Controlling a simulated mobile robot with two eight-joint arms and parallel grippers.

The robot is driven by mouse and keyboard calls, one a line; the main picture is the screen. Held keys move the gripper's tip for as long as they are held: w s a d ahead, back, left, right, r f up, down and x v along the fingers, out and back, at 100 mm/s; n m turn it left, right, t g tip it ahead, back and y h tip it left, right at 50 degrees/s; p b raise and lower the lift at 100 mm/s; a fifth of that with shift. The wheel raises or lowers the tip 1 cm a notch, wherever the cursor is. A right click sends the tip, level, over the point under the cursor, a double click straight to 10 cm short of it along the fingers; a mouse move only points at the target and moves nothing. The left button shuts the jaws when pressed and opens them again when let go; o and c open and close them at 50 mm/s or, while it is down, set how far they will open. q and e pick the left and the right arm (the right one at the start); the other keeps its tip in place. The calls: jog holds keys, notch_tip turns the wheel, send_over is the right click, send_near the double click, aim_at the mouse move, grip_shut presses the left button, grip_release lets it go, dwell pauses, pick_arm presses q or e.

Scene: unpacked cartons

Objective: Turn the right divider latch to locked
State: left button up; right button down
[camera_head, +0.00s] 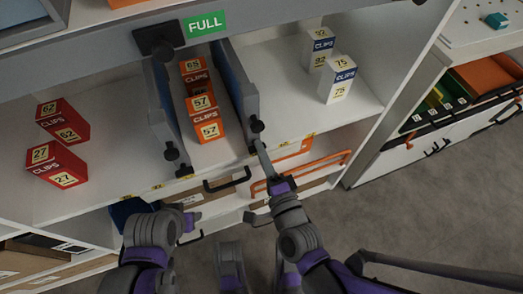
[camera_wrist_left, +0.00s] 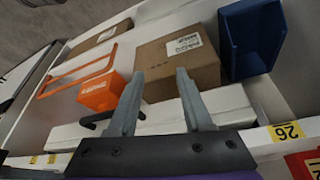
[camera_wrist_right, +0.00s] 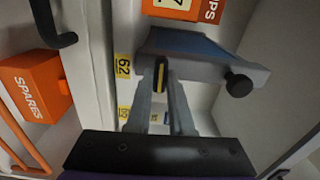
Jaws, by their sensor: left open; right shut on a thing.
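The right divider (camera_head: 238,92) is a grey-blue panel standing on the shelf, with a black round knob (camera_head: 257,125) at its front end. The knob also shows in the right wrist view (camera_wrist_right: 238,85). The right divider latch (camera_wrist_right: 160,76) is a narrow black piece with a yellow stripe, between the fingertips of my right gripper (camera_wrist_right: 163,80). My right gripper, also in the head view (camera_head: 261,148), is shut on the latch at the shelf's front edge. Its fingers partly hide the latch. My left gripper (camera_wrist_left: 158,74) is open and empty, below the shelf front.
The left divider (camera_head: 160,105) has its own latch (camera_head: 184,171). Orange clips boxes (camera_head: 203,117) stand between the dividers, red ones (camera_head: 57,163) left, white ones (camera_head: 338,78) right. Below are a black handle (camera_head: 228,182), an orange spares bin (camera_wrist_right: 35,85) and a blue bin (camera_wrist_left: 250,40).

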jog(key=shift+m, duration=0.3)
jog(key=c, duration=0.8)
grip_release()
